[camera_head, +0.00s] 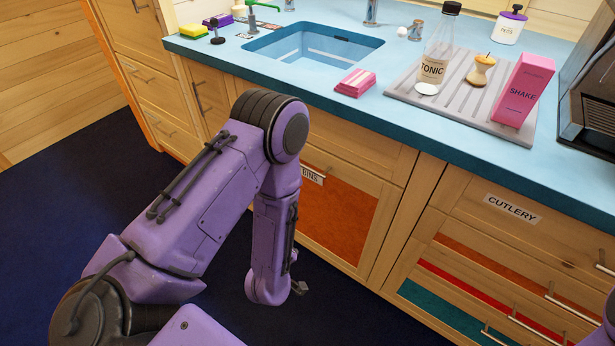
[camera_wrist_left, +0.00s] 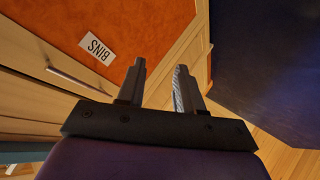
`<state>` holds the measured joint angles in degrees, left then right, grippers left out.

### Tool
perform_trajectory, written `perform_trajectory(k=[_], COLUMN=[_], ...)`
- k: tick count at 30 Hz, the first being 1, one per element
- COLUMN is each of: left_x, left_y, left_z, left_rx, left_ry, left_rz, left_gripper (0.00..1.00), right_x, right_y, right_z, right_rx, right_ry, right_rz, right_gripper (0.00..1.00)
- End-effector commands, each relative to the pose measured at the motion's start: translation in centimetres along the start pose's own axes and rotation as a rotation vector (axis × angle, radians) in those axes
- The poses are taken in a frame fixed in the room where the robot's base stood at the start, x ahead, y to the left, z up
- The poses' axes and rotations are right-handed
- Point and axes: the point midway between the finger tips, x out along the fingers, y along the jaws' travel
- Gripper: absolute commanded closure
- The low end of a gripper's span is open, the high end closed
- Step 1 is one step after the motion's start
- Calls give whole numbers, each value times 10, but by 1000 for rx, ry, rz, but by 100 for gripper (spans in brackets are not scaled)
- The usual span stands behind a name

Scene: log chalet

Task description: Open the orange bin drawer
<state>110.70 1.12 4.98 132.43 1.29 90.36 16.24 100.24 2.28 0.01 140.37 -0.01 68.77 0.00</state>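The orange bin drawer (camera_head: 342,216) is a wooden front with an orange panel below the counter, partly hidden behind my left arm in the head view. It looks closed. Its white BINS label (camera_head: 312,175) is partly covered by my arm. In the left wrist view the orange panel (camera_wrist_left: 140,22), the BINS label (camera_wrist_left: 97,48) and a bar handle (camera_wrist_left: 78,80) are left of the fingers. My left gripper (camera_wrist_left: 157,82) is open and empty, apart from the handle. In the head view only a small part of it (camera_head: 299,288) shows, low by the drawer. My right gripper is out of view.
The blue counter (camera_head: 300,85) holds a sink, a pink sponge stack (camera_head: 355,83) and a tray with a tonic bottle (camera_head: 436,55) and pink carton (camera_head: 523,90). CUTLERY drawers (camera_head: 511,207) are at right. Dark blue floor (camera_head: 60,230) is clear at left.

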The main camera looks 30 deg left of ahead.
Motion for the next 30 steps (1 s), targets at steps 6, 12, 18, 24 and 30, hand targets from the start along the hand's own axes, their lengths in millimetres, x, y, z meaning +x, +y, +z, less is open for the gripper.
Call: perform_trajectory(k=[6,12,18,24,30], left_x=[68,58,75,108,126], left_y=[94,127,136,146,153], left_z=[-27,-55,-80,-109,-127], left_rx=[-742,-1056,-1080,-1077,-1073], left_ry=[393,505,516,514,512], left_rz=[443,642,654,652,650], left_gripper=[64,64,64,64,64], right_x=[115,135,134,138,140], right_y=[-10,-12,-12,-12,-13], right_z=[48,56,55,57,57], right_rx=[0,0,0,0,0], right_ry=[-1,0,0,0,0], right_rz=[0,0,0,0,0], right_gripper=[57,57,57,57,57])
